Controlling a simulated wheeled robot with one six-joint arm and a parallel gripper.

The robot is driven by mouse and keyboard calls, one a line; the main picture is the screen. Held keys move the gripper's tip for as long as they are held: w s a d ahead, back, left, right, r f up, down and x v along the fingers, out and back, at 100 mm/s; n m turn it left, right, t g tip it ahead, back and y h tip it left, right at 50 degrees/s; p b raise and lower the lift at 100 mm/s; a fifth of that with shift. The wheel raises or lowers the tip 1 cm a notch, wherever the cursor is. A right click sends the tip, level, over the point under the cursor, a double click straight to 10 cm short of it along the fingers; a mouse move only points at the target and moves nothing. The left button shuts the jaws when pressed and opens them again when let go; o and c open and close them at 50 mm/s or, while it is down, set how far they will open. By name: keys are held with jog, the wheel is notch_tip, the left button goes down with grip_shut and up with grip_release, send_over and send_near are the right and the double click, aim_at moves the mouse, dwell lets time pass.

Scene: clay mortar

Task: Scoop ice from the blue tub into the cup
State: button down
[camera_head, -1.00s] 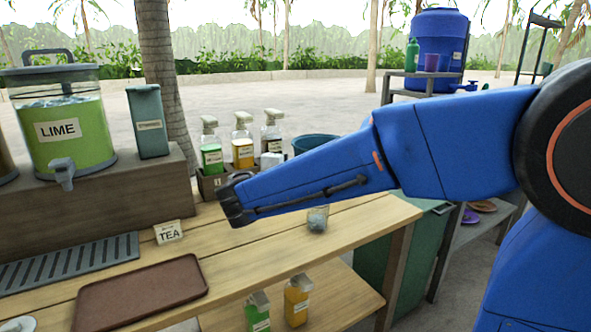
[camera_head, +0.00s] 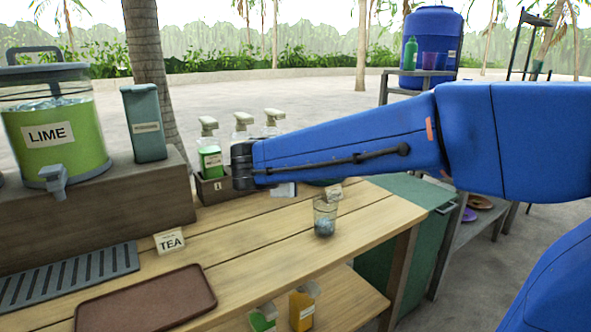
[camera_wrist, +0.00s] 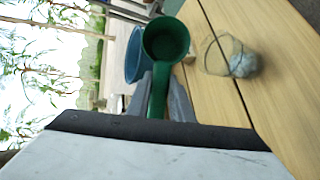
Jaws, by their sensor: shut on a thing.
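My gripper (camera_wrist: 160,98) is shut on the handle of a green scoop (camera_wrist: 165,40) in the wrist view. The scoop's round bowl shows its dark green inside, and I see no ice in it. The clear cup (camera_head: 325,217) stands upright on the wooden counter with grey-blue ice at its bottom. It also shows in the wrist view (camera_wrist: 241,64), to the right of the scoop and apart from it. The blue tub (camera_wrist: 133,55) is partly hidden behind the scoop in the wrist view. In the head view my arm hides the scoop, the gripper fingers and most of the tub.
A "TEA" card (camera_head: 169,241), a brown tray (camera_head: 148,302) and a dark drip grate (camera_head: 70,275) lie on the counter (camera_head: 265,245). Pump bottles (camera_head: 210,160) stand in a box behind my arm. A lime dispenser (camera_head: 55,135) stands left.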

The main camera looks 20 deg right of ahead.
jog(key=g+y, duration=0.1)
jog(key=g, duration=0.1)
jog(key=w+n+g+y, duration=0.1)
jog(key=g, duration=0.1)
jog(key=shift+w+d+r, duration=0.1)
jog(key=shift+d, duration=0.05)
jog(key=g, duration=0.2)
jog(key=n+g+y, duration=0.1)
jog(key=g, duration=0.1)
jog(key=shift+w+d, duration=0.1)
jog(key=shift+w, duration=0.3)
jog(key=shift+r+n+g+y, duration=0.3)
jog(key=shift+r+g, duration=0.2)
jog(key=shift+g, duration=0.4)
jog(key=shift+r+n+g+y, duration=0.2)
jog(key=shift+r+g+y, duration=0.25)
jog(key=shift+g, duration=0.45)
